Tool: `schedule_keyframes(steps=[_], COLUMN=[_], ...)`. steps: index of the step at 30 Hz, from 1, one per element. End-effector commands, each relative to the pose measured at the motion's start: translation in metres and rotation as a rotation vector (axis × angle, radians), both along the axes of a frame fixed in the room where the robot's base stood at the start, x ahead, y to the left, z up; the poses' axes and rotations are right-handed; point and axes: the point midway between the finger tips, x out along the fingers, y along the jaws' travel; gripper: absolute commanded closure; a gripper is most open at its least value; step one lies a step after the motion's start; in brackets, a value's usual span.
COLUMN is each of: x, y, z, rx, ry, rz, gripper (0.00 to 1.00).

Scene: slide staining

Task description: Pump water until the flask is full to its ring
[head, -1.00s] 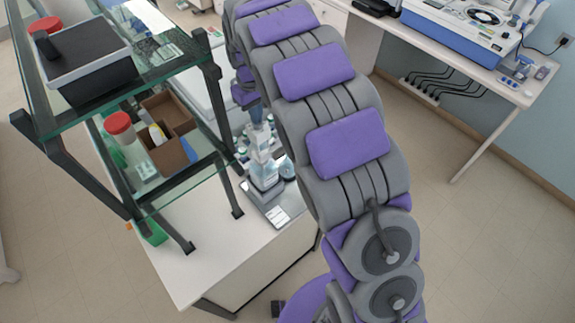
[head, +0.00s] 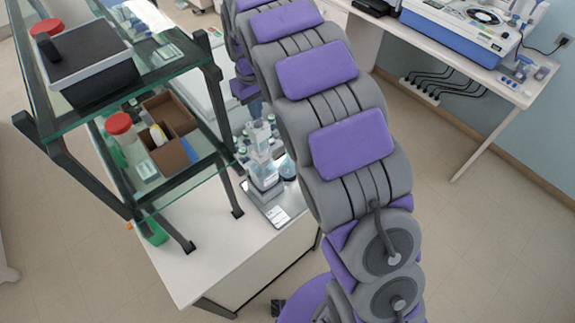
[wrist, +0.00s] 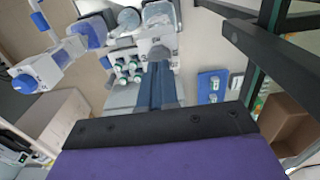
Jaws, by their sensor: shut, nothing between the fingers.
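A clear bottle (head: 265,174) with a white pump head (head: 259,132) stands upright on a grey tray (head: 277,213) on the white bench. A small rounded clear vessel, which looks like the flask (head: 288,169), stands just right of it, partly hidden by my arm. Its ring and water level are too small to read. In the wrist view the pump head (wrist: 157,46) lies just beyond the tips of my gripper (wrist: 160,68), and a round vessel (wrist: 129,18) is beside the bottle. My gripper (head: 254,106) is shut and empty, above the pump head; I cannot tell if they touch.
A glass shelf rack (head: 190,75) with dark posts stands close on the left, holding a black-topped box (head: 90,60) and a cardboard box (head: 170,150). Several small capped bottles (wrist: 124,70) stand near the pump. A blue-and-white machine (head: 465,30) sits far right.

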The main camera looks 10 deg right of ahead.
Motion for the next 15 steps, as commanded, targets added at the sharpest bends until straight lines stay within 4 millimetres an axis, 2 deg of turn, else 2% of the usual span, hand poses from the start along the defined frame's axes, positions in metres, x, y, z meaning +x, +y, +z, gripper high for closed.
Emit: schedule_keyframes(steps=[8,15], x=[0.000,0.000], y=[0.000,0.000], z=[0.001,0.018], rx=[0.000,0.001], ry=[0.000,-0.003], rz=[0.000,0.000], gripper=[1.00,1.00])
